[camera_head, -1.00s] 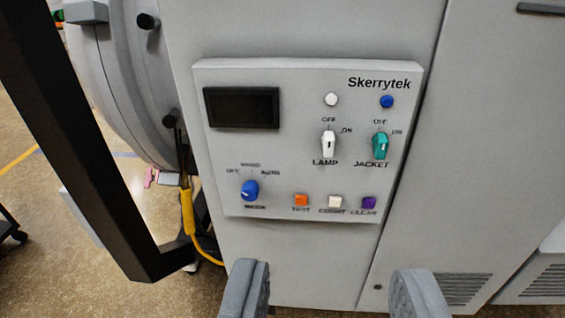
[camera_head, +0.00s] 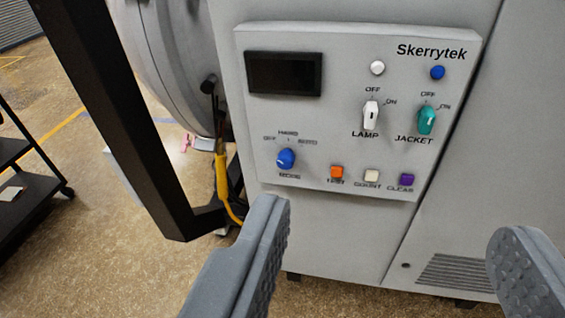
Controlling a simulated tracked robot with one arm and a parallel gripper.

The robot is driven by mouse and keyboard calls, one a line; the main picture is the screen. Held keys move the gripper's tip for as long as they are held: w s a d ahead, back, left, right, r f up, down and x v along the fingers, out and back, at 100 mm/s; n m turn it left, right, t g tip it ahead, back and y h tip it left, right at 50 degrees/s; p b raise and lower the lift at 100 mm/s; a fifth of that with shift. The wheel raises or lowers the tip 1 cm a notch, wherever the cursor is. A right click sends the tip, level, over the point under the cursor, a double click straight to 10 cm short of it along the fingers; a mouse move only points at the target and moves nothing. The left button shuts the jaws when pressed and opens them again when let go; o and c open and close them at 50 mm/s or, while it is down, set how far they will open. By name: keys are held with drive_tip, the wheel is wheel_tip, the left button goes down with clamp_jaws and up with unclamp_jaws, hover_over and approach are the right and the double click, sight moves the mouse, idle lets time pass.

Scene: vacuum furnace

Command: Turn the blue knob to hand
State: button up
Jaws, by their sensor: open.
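The blue knob (camera_head: 286,159) sits at the lower left of the control panel (camera_head: 300,36), above the label MODE. OFF, HAND and AUTO are marked around it, with HAND at the top. Its pale pointer mark is small, and seems to lie toward the upper left, near OFF. My gripper (camera_head: 400,245) is open and empty, its two grey fingers spread wide at the bottom of the view. The left finger's tip is below the knob in the picture, and neither finger appears to touch the panel.
A white LAMP knob (camera_head: 370,115) and a teal JACKET knob (camera_head: 427,119) are at the right. Orange (camera_head: 337,172), cream (camera_head: 372,175) and purple (camera_head: 407,179) buttons line the lower edge. A black frame (camera_head: 120,120) and yellow cable (camera_head: 222,175) stand left.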

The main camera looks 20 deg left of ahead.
sight(284, 164)
drive_tip(key=w+a+f+t+y, duration=0.1)
drive_tip(key=w+a+f, duration=0.4)
drive_tip(key=w+f, duration=0.4)
drive_tip(key=w+a+f+y, duration=0.1)
drive_tip(key=w+a+f, duration=0.3)
drive_tip(key=w+f, duration=0.5)
drive_tip(key=w+a+f+m+t+h, duration=0.15)
drive_tip(key=w+f, duration=0.25)
drive_tip(key=f, duration=0.4)
drive_tip(key=w+a+f+h, duration=0.1)
drive_tip(key=w+a+f, duration=0.2)
drive_tip(key=w+f, duration=0.35)
drive_tip(key=shift+y, duration=0.25)
drive_tip(key=shift+w+f, duration=0.3)
drive_tip(key=shift+w, duration=1.7)
drive_tip(key=shift+w+f, duration=0.3)
drive_tip(key=shift+w, duration=1.7)
drive_tip(key=shift+w+f, duration=0.3)
drive_tip(key=shift+w, duration=1.7)
drive_tip(key=c, duration=1)
